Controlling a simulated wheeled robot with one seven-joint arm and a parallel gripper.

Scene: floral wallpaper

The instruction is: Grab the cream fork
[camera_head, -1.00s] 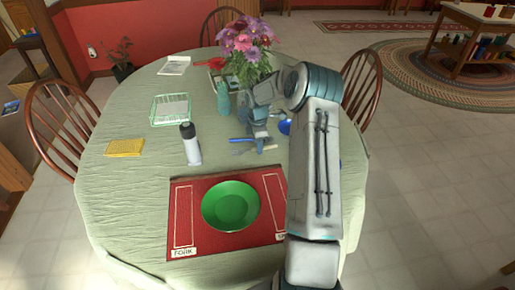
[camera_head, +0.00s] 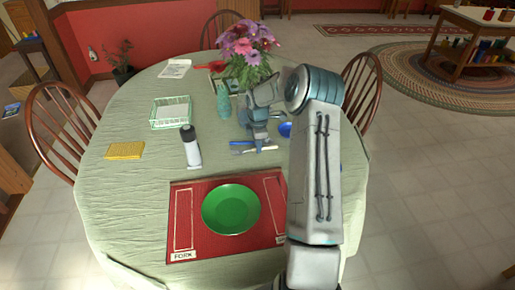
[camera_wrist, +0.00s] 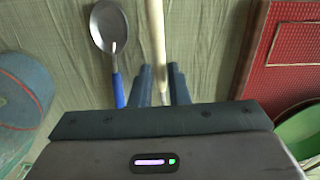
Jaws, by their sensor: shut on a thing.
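The cream fork (camera_wrist: 156,35) shows in the wrist view as a long cream handle running up out of the top edge. Its tines are out of that view. My gripper (camera_wrist: 163,72) is shut on this cream handle. In the head view my gripper (camera_head: 259,148) is low over the far middle of the table, behind the placemat, and the fork is small and partly hidden there.
A metal spoon with a blue handle (camera_wrist: 107,30) lies just left of the fork. A red placemat (camera_head: 180,187) with a green plate (camera_head: 230,209) is in front. A bottle (camera_head: 191,148), a teal vase (camera_head: 224,103) and a wire basket (camera_head: 171,112) stand nearby.

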